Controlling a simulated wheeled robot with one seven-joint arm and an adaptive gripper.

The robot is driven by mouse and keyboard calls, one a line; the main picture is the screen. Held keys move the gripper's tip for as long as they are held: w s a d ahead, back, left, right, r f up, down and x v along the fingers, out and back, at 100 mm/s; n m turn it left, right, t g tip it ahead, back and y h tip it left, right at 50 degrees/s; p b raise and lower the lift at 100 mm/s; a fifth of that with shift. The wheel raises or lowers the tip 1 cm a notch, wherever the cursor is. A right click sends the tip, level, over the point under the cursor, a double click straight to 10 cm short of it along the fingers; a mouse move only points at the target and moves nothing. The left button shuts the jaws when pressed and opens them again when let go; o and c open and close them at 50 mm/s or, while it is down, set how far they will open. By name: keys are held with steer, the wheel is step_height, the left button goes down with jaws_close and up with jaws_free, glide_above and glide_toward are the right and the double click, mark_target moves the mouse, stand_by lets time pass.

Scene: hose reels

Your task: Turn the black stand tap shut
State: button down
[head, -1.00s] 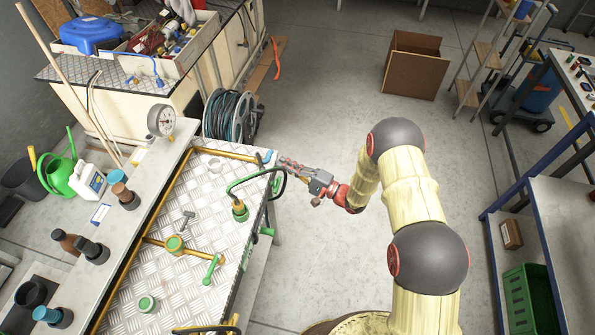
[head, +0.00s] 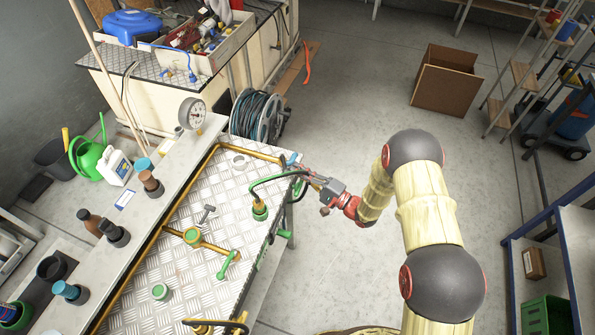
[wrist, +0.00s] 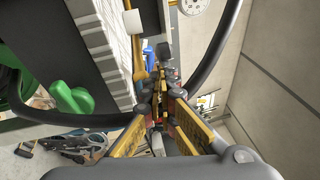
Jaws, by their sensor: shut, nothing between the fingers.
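My gripper (head: 304,172) is at the bench's far right corner, beside the outer end of this pipe. Its fingers are shut and empty. In the wrist view my gripper's fingers (wrist: 165,88) also show, with a thick black curved tube (wrist: 215,55) around them. Contact with the pipe cannot be told. A small blue part (head: 292,158) is close to the fingertips.
A green lever (head: 228,263), a grey T-shaped handle (head: 207,212) and a green round cap (head: 160,291) are on the bench. A pressure gauge (head: 192,113) and a hose reel (head: 259,117) stand behind. The floor (head: 335,255) right of the bench is free.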

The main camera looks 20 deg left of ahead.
mark_target(286, 173)
steer(key=shift+s+a+f+b, duration=0.1)
steer(key=shift+s+a+b, duration=0.1)
steer(key=shift+b, duration=0.15)
steer(key=shift+s+a+b, duration=1.15)
steer(key=shift+a+b, duration=0.1)
steer(key=shift+b, duration=0.4)
